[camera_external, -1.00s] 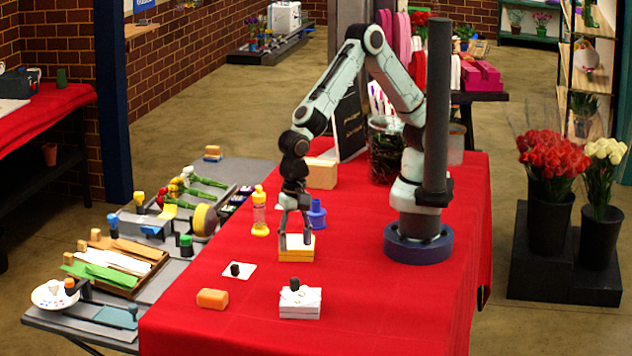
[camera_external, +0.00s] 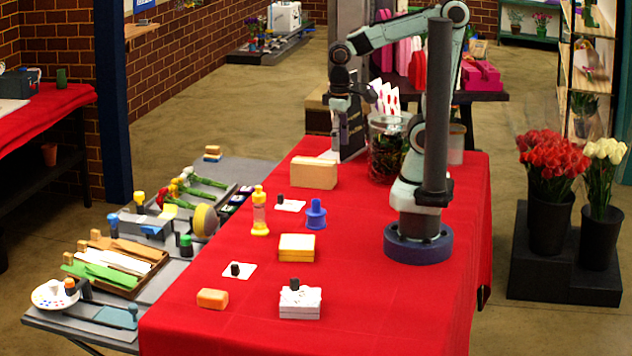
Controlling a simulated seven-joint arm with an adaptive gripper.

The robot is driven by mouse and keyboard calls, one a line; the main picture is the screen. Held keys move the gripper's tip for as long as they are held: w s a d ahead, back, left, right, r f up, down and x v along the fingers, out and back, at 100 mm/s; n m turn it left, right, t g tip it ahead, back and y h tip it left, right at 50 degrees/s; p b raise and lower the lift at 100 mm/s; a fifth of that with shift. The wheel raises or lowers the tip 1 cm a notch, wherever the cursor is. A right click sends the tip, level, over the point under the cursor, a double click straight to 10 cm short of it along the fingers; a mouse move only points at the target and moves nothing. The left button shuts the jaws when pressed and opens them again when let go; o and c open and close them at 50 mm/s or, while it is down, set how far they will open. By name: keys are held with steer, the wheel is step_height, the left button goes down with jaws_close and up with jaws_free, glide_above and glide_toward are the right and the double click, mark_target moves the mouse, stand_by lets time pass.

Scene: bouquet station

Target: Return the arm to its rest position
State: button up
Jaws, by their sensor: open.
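My gripper (camera_external: 346,126) is raised above the far part of the red-covered table (camera_external: 370,320), in front of the dark sign board (camera_external: 352,138). It is open, and I see nothing in it. The yellow box with a pale top (camera_external: 297,248) sits on the cloth in the middle of the table, well apart from my gripper. The fingers look small and dark against the board, so their exact spread is hard to see.
A glass vase (camera_external: 386,150) stands near the raised arm. On the table are a tan block (camera_external: 313,173), a blue bottle (camera_external: 316,214), a yellow bottle (camera_external: 260,212), a white box (camera_external: 300,303) and an orange block (camera_external: 212,299). The table's right front is clear.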

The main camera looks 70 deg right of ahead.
steer(key=s+d+n, duration=0.2)
steer(key=s+d, duration=0.1)
steer(key=s, duration=0.2)
steer(key=shift+s+d+f+n+y, duration=0.25)
steer(key=shift+s+d+n+y, duration=0.05)
steer(key=shift+d, duration=0.1)
